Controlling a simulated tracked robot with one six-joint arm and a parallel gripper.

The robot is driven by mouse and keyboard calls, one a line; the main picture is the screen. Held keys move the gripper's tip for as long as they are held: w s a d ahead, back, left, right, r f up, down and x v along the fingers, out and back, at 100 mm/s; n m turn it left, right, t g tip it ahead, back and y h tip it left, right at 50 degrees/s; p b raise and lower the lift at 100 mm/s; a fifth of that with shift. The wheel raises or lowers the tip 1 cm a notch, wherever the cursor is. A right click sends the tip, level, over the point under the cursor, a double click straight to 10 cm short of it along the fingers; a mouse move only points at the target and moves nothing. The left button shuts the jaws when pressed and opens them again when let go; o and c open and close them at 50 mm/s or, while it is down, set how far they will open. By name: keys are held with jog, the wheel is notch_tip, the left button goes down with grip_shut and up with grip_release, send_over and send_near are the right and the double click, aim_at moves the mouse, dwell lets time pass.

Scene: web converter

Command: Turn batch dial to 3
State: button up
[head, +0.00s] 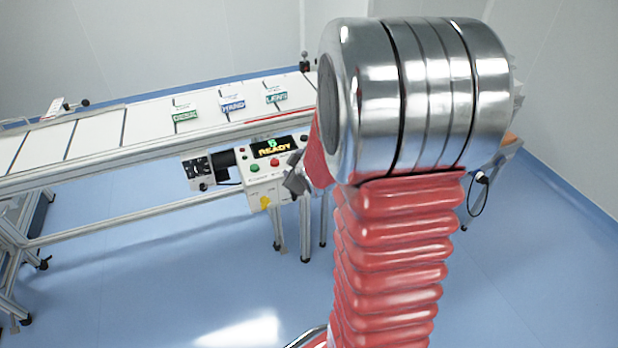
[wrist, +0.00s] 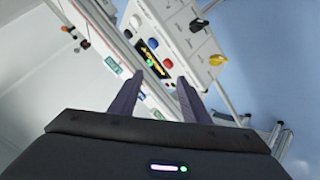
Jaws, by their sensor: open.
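The control box (head: 262,172) hangs at the conveyor's front. Its display (head: 270,147) reads READY under a green digit, too small to read surely. The box also shows upside down in the wrist view (wrist: 178,38), with a black knob (wrist: 197,26) and a yellow knob (wrist: 217,60). The yellow knob is at the lower front in the head view (head: 265,203). The black knob seems the likely batch dial; its setting is unreadable. My gripper (head: 289,174) is open and empty near the box's right side. Its fingers (wrist: 160,82) point toward the panel, apart from both knobs.
Several labelled packs, one blue (head: 232,105), lie on the conveyor (head: 145,119). The blue floor (head: 170,265) in front is clear.

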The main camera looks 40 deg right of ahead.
jog(key=s+d+f+n+t, duration=0.2)
jog(key=d+f, duration=0.3)
jog(key=f, duration=0.3)
jog(key=s+d+f+n+t, duration=0.1)
jog(key=s+d+f+t, duration=0.25)
jog(key=f, duration=0.45)
jog(key=s+f+t+h, duration=0.1)
jog(key=s+f, duration=0.3)
jog(key=s, duration=0.2)
jog(key=shift+d+m, duration=0.3)
jog(key=shift+d, duration=0.15)
jog(key=shift+w+f+t, duration=0.1)
jog(key=shift+t, duration=0.15)
jog(key=x, duration=1.3)
jog(key=shift+w+d, duration=0.2)
jog(key=shift+d, duration=0.1)
